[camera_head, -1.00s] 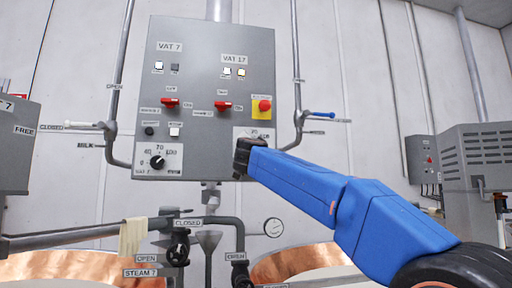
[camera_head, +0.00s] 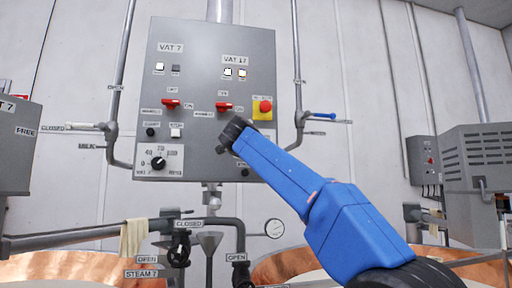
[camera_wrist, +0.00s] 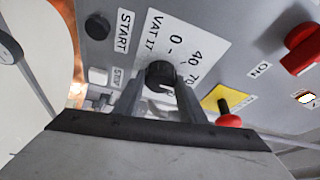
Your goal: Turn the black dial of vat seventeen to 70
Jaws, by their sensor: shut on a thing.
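The black dial of vat seventeen (camera_wrist: 160,74) is in the middle of the wrist view, on a white scale plate (camera_wrist: 197,40) marked VAT 17, 0, 40 and 70. My gripper (camera_wrist: 160,88) has one finger on each side of the dial and is shut on it. The dial's pointer is not clear, so I cannot tell its setting. In the head view my gripper (camera_head: 228,138) is at the right half of the grey control panel (camera_head: 205,50), below the VAT 17 label (camera_head: 235,59). It and my blue arm hide the dial there.
A red switch (camera_head: 223,107) and a red stop button on a yellow plate (camera_head: 263,107) are close above my gripper. The black start button (camera_wrist: 97,27) is beside the scale plate. The vat 7 dial (camera_head: 158,163) is at lower left. Pipes flank the panel.

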